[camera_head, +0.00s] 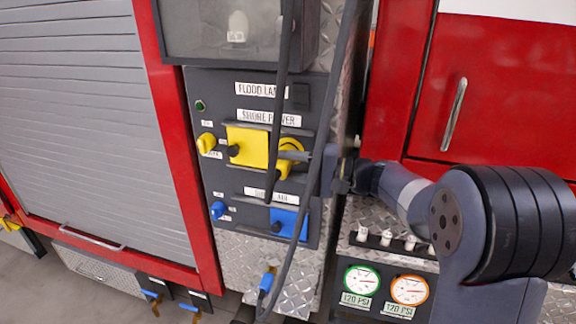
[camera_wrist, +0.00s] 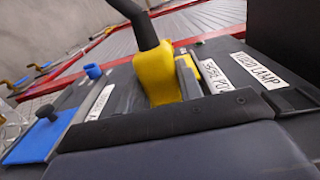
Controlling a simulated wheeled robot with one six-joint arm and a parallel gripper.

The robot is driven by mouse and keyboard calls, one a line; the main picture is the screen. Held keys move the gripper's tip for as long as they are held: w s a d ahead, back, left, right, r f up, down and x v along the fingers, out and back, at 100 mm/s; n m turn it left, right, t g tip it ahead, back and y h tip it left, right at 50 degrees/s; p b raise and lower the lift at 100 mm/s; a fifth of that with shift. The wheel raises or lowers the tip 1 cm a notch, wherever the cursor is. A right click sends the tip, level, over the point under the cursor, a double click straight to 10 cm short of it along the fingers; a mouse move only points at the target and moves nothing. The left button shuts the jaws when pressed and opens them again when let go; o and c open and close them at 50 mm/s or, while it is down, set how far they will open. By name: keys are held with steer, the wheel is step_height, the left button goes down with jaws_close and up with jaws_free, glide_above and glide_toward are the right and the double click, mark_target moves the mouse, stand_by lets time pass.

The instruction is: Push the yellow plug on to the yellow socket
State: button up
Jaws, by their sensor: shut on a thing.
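The plug also shows large in the wrist view (camera_wrist: 157,74), in front of a strip of yellow. My gripper (camera_head: 312,156) comes in from the right and is shut on the plug. Its dark jaw crosses the bottom of the wrist view.
Black cables hang across the panel. A blue plug (camera_head: 266,282) hangs lower down. Gauges (camera_head: 361,288) stand at lower right.

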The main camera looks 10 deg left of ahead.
steer(key=shift+w, duration=0.35)
steer(key=o, duration=1)
steer(key=d+b, duration=0.1)
steer(key=d, duration=0.2)
steer(key=d+b, duration=0.1)
steer(key=d, duration=0.3)
steer(key=s+d+b, duration=0.1)
steer(key=d, duration=0.3)
steer(key=shift+s, duration=0.1)
steer(key=shift+a, duration=0.1)
steer(key=a+p, duration=0.1)
steer(key=a, duration=0.2)
steer(key=a+p, duration=0.1)
steer(key=a, duration=0.3)
steer(key=w+a+p, duration=0.1)
steer(key=a, duration=0.2)
steer(key=shift+w+a+r, duration=0.1)
steer(key=shift+a, duration=0.25)
steer(key=shift+s, duration=0.3)
